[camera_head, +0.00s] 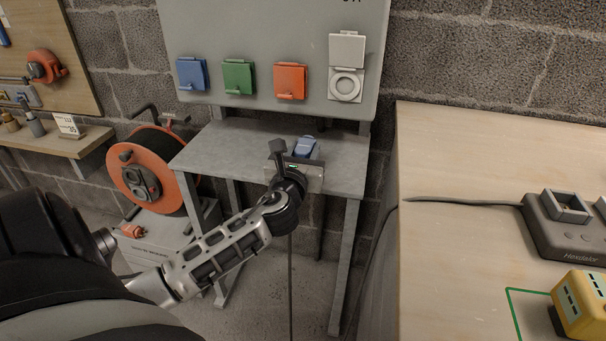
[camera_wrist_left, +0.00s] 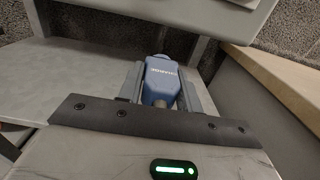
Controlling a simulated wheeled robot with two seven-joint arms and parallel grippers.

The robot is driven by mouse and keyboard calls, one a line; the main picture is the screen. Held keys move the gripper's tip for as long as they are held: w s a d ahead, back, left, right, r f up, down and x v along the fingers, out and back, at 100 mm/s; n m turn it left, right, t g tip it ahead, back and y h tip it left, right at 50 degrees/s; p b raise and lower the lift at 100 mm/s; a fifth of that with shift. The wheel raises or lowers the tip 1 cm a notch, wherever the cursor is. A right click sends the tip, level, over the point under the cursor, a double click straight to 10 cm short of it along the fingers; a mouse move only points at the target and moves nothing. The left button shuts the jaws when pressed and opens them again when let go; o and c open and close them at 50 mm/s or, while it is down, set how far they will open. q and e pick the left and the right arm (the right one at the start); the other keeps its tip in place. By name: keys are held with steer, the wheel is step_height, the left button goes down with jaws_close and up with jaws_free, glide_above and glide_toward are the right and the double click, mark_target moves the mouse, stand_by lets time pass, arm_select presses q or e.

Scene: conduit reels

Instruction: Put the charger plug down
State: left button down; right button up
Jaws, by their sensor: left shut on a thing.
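The charger plug (camera_head: 305,146) is blue and shows just beyond my left gripper (camera_head: 300,154), over the small grey shelf (camera_head: 228,143) below the socket panel. In the left wrist view the blue plug (camera_wrist_left: 162,80) sits between the two fingers of my left gripper (camera_wrist_left: 162,92), which are shut on it. Its head points away from the wrist. A dark cable (camera_head: 290,270) hangs below the gripper. I cannot tell whether the plug touches the shelf top. My right gripper is not in view.
The wall panel carries blue (camera_head: 191,74), green (camera_head: 238,77) and orange (camera_head: 289,81) covers and a white open-lidded socket (camera_head: 346,82). An orange cable reel (camera_head: 181,192) stands left of the shelf. A wooden bench (camera_head: 450,160) at right holds a dark charger (camera_head: 570,235) and a yellow block (camera_head: 583,304).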

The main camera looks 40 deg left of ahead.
arm_select(q)
steer(key=shift+w+a+f+b, duration=0.2)
steer(key=shift+a+f, duration=0.05)
steer(key=shift+f, duration=0.2)
steer(key=shift+w+a+f+b, duration=0.15)
steer(key=shift+w+a+f, duration=0.1)
steer(key=shift+f, duration=0.15)
step_height(320, 180, down, 3)
steer(key=shift+a+r+b, duration=0.1)
steer(key=shift+r+b, duration=0.05)
steer(key=shift+b, duration=0.7)
steer(key=shift+f, duration=0.35)
steer(key=shift+r, duration=0.15)
steer(key=shift+f, duration=0.3)
steer(key=shift+f+b, duration=0.3)
steer(key=shift+b, duration=0.1)
steer(key=c, duration=0.9)
jaws_free()
steer(key=shift+c, duration=0.2)
steer(key=shift+r+p, duration=0.35)
steer(key=shift+r, duration=0.25)
steer(key=p+v, duration=0.1)
steer(key=v, duration=1.1)
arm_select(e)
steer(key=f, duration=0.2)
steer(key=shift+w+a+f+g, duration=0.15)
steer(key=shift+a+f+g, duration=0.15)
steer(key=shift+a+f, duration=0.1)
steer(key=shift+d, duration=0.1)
